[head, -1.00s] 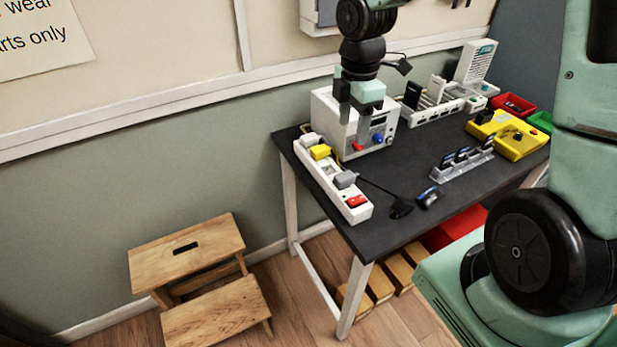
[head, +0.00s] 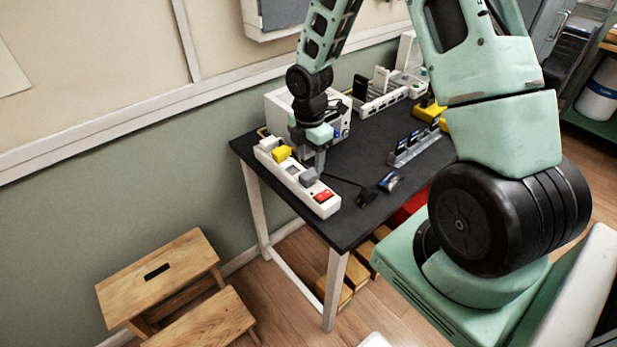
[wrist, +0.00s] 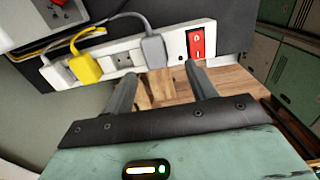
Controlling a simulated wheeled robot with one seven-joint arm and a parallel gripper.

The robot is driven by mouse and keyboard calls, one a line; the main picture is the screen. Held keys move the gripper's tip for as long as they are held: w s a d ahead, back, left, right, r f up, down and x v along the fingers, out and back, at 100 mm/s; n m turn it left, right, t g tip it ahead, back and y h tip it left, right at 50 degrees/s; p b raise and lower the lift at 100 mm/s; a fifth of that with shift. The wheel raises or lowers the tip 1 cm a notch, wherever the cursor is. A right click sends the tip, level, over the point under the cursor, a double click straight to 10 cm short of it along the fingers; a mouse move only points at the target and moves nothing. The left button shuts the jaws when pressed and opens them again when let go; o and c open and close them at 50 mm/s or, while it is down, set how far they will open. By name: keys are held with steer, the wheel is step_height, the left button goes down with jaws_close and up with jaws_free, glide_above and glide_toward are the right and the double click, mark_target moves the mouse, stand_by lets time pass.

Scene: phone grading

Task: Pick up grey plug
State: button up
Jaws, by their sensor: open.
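The grey plug (head: 308,177) sits in the white power strip (head: 325,206) on the table's left edge, between the yellow plug (head: 281,153) and the red switch (head: 323,195). In the wrist view the grey plug (wrist: 154,51) is upright in the strip with its cord running up and away. My gripper (head: 312,168) is open, just above and beside the grey plug. In the wrist view its two fingers (wrist: 162,80) are spread apart, with the grey plug ahead of the gap between their tips. No contact is clear.
A white plug (head: 268,143) and the yellow plug share the strip. A white box-shaped device (head: 285,108) stands close behind. A black plug (head: 366,197) and a grey card rack (head: 415,148) lie to the right. A wooden step stool (head: 160,270) stands on the floor.

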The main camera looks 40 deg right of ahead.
mark_target(309, 173)
steer(key=shift+w+d+f+p, duration=0.15)
steer(key=shift+f+p, duration=0.1)
steer(key=shift+f, duration=0.65)
steer(key=shift+w+f+p, duration=0.1)
steer(key=shift+f+p, duration=0.1)
steer(key=shift+f, duration=0.75)
steer(key=shift+w+d+f+p, duration=0.15)
steer(key=shift+f+p, duration=0.1)
steer(key=shift+f, duration=0.65)
steer(key=shift+a, duration=0.1)
steer(key=c, duration=1.2)
step_height(309, 173, up, 10)
steer(key=shift+r+b, duration=0.1)
steer(key=shift+b, duration=0.45)
